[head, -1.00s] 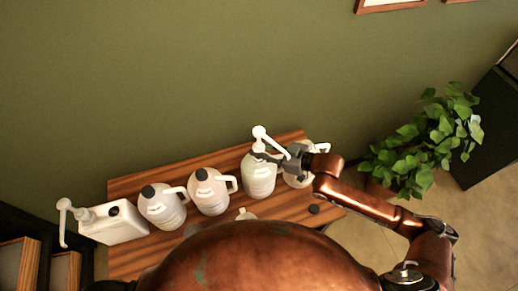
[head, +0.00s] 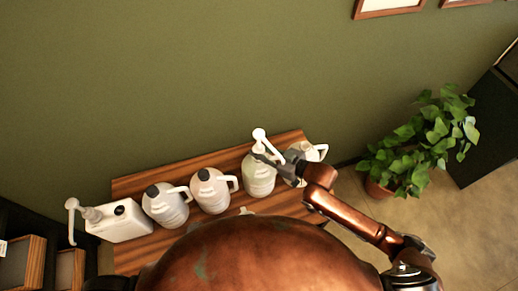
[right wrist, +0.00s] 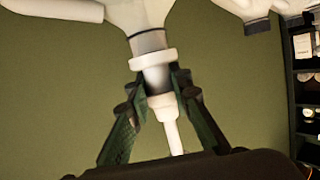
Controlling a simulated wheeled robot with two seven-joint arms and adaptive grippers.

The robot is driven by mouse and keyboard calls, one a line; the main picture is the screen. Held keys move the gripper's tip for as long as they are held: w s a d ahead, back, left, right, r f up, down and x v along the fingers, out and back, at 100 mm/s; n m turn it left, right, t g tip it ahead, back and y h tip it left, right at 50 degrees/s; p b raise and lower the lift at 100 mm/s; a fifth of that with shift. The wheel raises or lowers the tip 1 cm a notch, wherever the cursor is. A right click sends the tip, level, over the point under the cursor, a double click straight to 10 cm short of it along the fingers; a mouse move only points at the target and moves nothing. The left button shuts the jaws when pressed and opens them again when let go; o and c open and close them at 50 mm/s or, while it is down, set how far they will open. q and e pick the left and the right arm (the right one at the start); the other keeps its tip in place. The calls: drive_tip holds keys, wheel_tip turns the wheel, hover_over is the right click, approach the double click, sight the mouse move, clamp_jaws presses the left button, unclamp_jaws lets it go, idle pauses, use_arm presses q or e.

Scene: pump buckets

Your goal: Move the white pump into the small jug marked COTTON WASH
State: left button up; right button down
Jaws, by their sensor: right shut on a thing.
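The white pump (head: 259,135) has its head over the tall pale bottle (head: 258,178), right of the middle of the shelf. I cannot tell how deep its tube sits in the bottle. My right gripper (head: 277,162) comes in from the right and is shut on the pump. In the right wrist view its two fingers (right wrist: 162,92) close on both sides of the pump's collar, with the thin white stem (right wrist: 173,135) below. A white jug (head: 318,152) with a handle is partly hidden behind my right gripper. No label is readable, so COTTON WASH cannot be picked out. My left gripper is not in view.
Two white jugs with dark caps stand left of the bottle (head: 165,207) (head: 209,190). A white canister (head: 120,226) with another pump (head: 72,208) stands at the far left. All stand on a wooden board (head: 150,183). A potted plant (head: 430,135) is at right.

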drive_tip(key=shift+r+m+t+h+p, duration=0.1)
drive_tip(key=shift+m+t+h+p, duration=0.6)
drive_tip(key=shift+m+t+p, duration=0.4)
drive_tip(key=shift+a+m+t+h+p, duration=0.1)
drive_tip(key=shift+m+t+h+p, duration=0.45)
drive_tip(key=shift+h+p, duration=0.25)
drive_tip(key=shift+m+h, duration=0.3)
drive_tip(key=shift+m, duration=0.15)
drive_tip(key=shift+t, duration=0.25)
drive_tip(key=c, duration=1.7)
unclamp_jaws()
drive_tip(key=shift+o, duration=0.2)
drive_tip(key=shift+s+d, duration=0.1)
drive_tip(key=shift+d, duration=0.1)
drive_tip(key=v, duration=1.1)
drive_tip(key=shift+s+d+r, duration=0.2)
drive_tip(key=shift+s+r, duration=0.05)
drive_tip(key=shift+s, duration=0.05)
